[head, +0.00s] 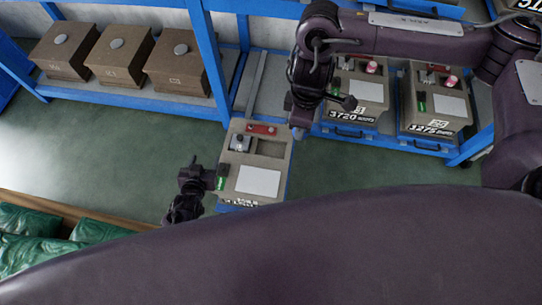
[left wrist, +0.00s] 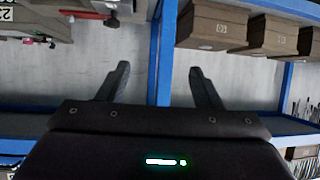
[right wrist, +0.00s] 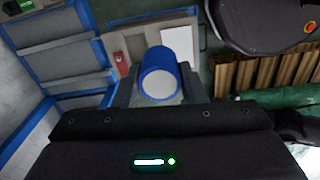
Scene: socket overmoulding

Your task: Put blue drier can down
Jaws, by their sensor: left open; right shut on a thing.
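The blue drier can (right wrist: 166,62) is a blue cylinder with a pale round end facing the right wrist camera. My right gripper (right wrist: 158,78) is shut on it, one finger on each side. Beyond the can in that view is a beige box (right wrist: 130,43) with a red part and a white panel. The can hides the box's middle; I cannot tell whether they touch. In the head view the same box (head: 270,207) stands at the centre, and I cannot make out the can there.
Brown boxes (head: 121,55) sit on a blue-framed shelf at upper left. More beige boxes, marked 3720 (head: 362,97) and 3275 (head: 436,108), stand at right. Green bags (head: 28,220) and planks lie at lower left. Green floor (head: 110,140) between is clear.

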